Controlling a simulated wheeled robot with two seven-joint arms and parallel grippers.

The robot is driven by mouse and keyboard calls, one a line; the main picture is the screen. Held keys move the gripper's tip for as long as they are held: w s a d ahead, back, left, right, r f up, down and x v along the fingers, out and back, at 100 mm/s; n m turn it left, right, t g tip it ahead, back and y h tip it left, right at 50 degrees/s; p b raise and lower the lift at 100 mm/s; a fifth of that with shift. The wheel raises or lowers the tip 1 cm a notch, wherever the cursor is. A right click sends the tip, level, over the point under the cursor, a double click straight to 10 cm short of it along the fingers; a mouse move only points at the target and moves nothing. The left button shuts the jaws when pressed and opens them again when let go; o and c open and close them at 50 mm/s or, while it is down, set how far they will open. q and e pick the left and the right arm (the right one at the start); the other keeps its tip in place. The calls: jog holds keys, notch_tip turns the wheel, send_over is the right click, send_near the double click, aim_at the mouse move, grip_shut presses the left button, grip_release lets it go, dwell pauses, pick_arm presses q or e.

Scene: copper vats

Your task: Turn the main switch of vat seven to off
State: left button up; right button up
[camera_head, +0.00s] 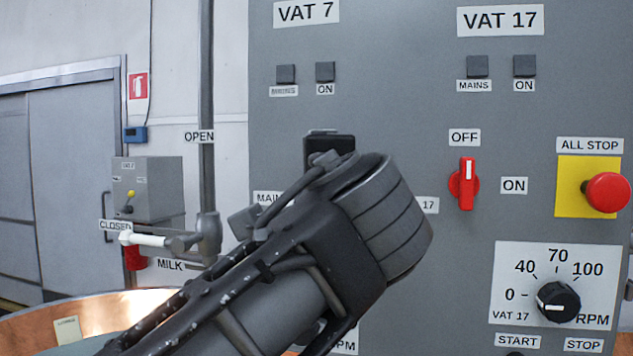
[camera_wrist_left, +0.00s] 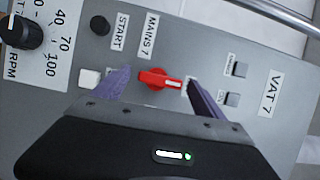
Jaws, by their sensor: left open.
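The red main switch of vat seven (camera_wrist_left: 158,79) is in the left wrist view, beside the label MAINS 7 (camera_wrist_left: 149,36). The white mark on its handle points right in that view, towards the VAT 7 plate (camera_wrist_left: 272,93) and a small label partly hidden by a finger. My left gripper (camera_wrist_left: 162,76) is open, one purple finger on each side of the switch; I cannot tell whether they touch it. In the head view my arm hides this switch, below the VAT 7 plate (camera_head: 306,12). My right gripper is not in view.
The vat 17 switch (camera_head: 466,184) stands to the right with OFF above it and ON at its right. Further right are the red ALL STOP button (camera_head: 607,192) and the RPM dial (camera_head: 558,301). A milk pipe valve (camera_head: 207,237) is left of the panel.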

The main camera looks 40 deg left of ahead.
pick_arm(q)
jog(key=b+v, duration=0.1)
jog(key=v, duration=0.7)
jog(key=shift+b, duration=0.3)
